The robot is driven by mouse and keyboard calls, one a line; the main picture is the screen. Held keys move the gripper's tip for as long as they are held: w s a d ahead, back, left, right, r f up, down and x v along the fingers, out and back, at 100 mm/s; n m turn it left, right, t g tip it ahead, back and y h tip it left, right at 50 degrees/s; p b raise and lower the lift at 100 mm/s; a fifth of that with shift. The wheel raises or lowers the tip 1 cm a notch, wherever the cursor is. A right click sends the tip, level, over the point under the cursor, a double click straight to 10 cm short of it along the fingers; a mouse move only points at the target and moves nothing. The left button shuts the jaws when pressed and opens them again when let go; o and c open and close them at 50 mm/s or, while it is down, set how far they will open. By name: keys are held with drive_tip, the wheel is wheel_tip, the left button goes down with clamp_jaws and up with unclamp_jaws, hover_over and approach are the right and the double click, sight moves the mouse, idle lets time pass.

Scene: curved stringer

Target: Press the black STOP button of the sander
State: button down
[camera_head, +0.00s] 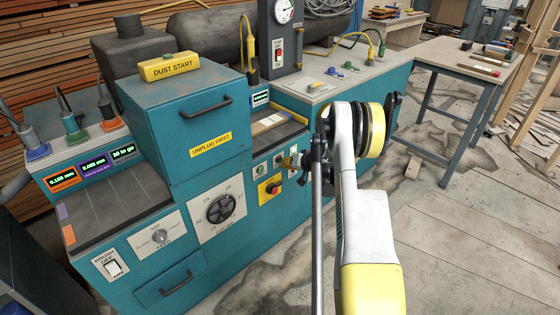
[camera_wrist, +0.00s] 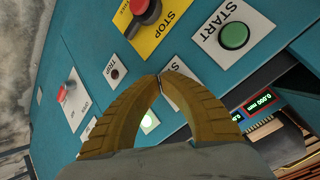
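The sander's teal control front (camera_head: 240,185) carries several buttons. In the wrist view, a yellow STOP plate (camera_wrist: 172,22) bears a red knob (camera_wrist: 146,8), cut by the top edge. A green START button (camera_wrist: 234,36) is to its right. A small dark round part (camera_wrist: 115,74) sits on a plate that seems to read TRIP. I cannot make out a black STOP button clearly; my fingers may hide it. My gripper (camera_wrist: 160,78) has its yellow fingertips together, empty, in front of the panel. In the head view, my gripper (camera_head: 291,161) is near the panel's right buttons; contact cannot be told.
A lit pale-green button (camera_wrist: 149,121) lies behind my fingers, and a red switch (camera_wrist: 66,93) is at left. A small display (camera_wrist: 262,101) is at lower right. In the head view, a large dial (camera_head: 220,208) and drawer (camera_head: 176,284) are left of my arm.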

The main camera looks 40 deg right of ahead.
drive_tip(key=shift+w, duration=0.35)
drive_tip(key=shift+w, duration=0.45)
idle(0.5)
drive_tip(key=shift+s, duration=0.85)
drive_tip(key=s, duration=0.5)
drive_tip(key=shift+d, duration=0.2)
idle(1.0)
